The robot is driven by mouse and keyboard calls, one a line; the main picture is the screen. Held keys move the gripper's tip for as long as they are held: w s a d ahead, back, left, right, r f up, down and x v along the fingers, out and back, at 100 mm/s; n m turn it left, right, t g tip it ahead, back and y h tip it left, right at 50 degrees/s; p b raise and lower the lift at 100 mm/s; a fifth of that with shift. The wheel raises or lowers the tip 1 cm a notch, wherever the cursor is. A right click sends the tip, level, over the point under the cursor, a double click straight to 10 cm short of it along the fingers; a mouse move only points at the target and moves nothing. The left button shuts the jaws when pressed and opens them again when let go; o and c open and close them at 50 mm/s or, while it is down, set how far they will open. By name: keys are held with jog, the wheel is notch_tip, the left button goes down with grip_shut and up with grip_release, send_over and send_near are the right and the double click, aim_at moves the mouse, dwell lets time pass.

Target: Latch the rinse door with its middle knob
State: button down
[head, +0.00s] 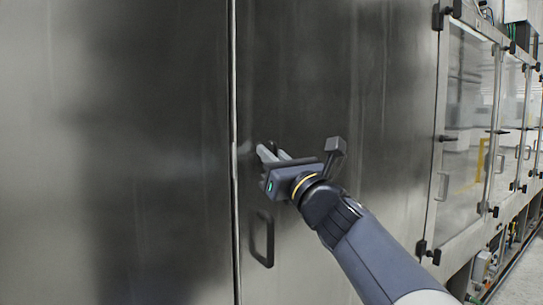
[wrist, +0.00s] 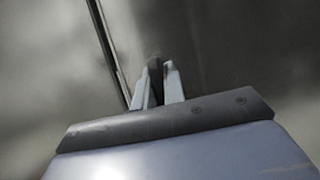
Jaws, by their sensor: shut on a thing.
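The steel door (head: 320,70) fills the middle of the head view, right of a vertical seam (head: 234,120); no label shows on it. My gripper (head: 269,151) reaches to the door just right of the seam. Its two pale fingers are shut on a small dark knob (wrist: 154,68), which stands between them in the wrist view. In the head view the fingers hide most of the knob. A black pull handle (head: 269,240) is on the same door below my gripper. The door looks level with the panel left of the seam.
A plain steel panel (head: 120,150) lies left of the seam. On the right a row of glazed doors (head: 468,130) with black hinges and handles runs away from me. Pipes and fittings (head: 482,268) show below them, beside an open floor.

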jog(key=shift+f+m+b, duration=0.15)
jog(key=shift+m+b, duration=0.15)
jog(key=shift+m, duration=0.1)
jog(key=m+h+b, duration=0.1)
jog(key=m, duration=0.1)
jog(key=m+t+h, duration=0.1)
jog(key=m, duration=0.1)
jog(key=shift+w+f+h+b, duration=0.1)
jog(key=shift+h+b, duration=0.2)
jog(key=shift+b, duration=0.1)
jog(key=m+h, duration=0.1)
jog(key=m, duration=0.3)
jog(key=shift+w+d+h, duration=0.1)
jog(key=shift+d+h, duration=0.1)
jog(key=shift+h, duration=0.2)
jog(key=shift+d+m+h, duration=0.1)
jog(key=shift+m+h, duration=0.7)
jog(key=shift+m, duration=0.9)
jog(key=shift+w+f+m+h+p, duration=0.15)
jog(key=shift+m+h+p, duration=0.4)
jog(key=shift+m, duration=1.15)
jog(key=shift+d+f+m+g+h+p, duration=0.15)
jog(key=shift+m+g+h+p, duration=0.35)
jog(key=shift+m+p, duration=0.9)
jog(key=shift+a+f+m+g+h+p, duration=0.1)
jog(key=shift+m+g+h+p, duration=0.4)
jog(key=shift+m, duration=1.5)
jog(key=shift+d, duration=0.1)
